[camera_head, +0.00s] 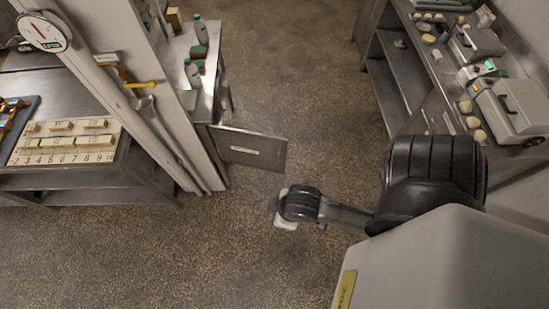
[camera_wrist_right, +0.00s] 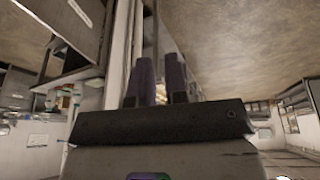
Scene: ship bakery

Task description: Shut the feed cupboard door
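The cupboard door (camera_head: 250,148) is a grey metal panel with a white label, in the head view left of centre. It stands open, swung out to the right from the end of the narrow metal counter unit (camera_head: 205,107). My right gripper (camera_head: 282,213) is just below and right of the door's free edge in the picture, apparently apart from it. The right wrist view shows its two dark fingers (camera_wrist_right: 161,72) spread with a gap and nothing held between them. A grey panel with a pale label (camera_wrist_right: 80,14) shows at upper left there, possibly the door. My left gripper is out of view.
A white post (camera_head: 150,85) with a dial scale (camera_head: 42,32) stands left of the door. A bench with a numbered board (camera_head: 62,142) is at left. A metal counter with machines (camera_head: 475,75) runs along the right. The speckled floor between is clear.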

